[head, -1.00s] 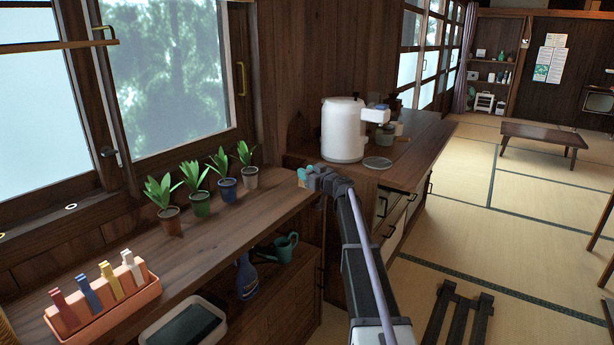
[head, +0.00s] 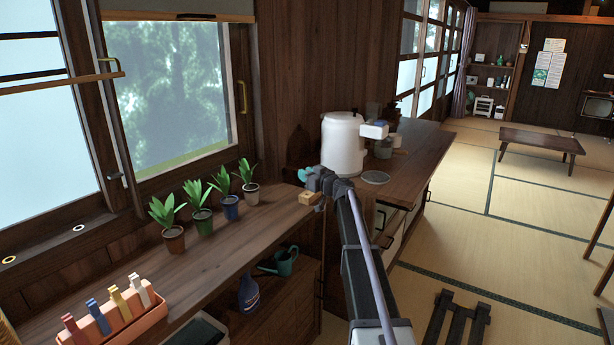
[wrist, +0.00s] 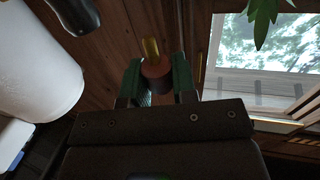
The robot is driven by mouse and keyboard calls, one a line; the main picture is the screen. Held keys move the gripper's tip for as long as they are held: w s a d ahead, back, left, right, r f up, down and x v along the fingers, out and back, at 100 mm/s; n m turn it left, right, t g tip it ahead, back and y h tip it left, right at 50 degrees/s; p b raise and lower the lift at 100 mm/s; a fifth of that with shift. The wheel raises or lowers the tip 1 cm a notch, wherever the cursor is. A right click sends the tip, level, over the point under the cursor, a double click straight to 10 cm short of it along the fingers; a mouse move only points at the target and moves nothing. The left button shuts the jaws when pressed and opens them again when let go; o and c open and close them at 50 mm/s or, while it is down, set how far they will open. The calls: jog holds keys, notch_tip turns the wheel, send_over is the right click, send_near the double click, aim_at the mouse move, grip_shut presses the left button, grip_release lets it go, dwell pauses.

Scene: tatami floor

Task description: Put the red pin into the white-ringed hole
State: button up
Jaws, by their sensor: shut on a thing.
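My gripper (head: 304,175) is over the far right end of the wooden shelf, above a small tan block (head: 310,198). In the wrist view its green fingers (wrist: 157,78) are shut on the red pin (wrist: 155,69), which has a dull red body and a brass-yellow shaft pointing away from the gripper. The pin is hard to make out in the head view. The white-ringed hole (head: 78,228) is in the wooden window sill at the left, far from my gripper. A second hole with a yellowish ring (head: 9,260) is further left on the sill.
Several potted plants (head: 203,222) stand on the shelf between my gripper and the ringed holes. A planter with coloured tags (head: 119,322) is at the front left. A white pot (head: 343,145) stands on the counter behind my gripper. The window frame rises behind the sill.

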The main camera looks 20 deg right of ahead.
jog(key=shift+r+p, duration=2.2)
jog(key=shift+r, duration=1)
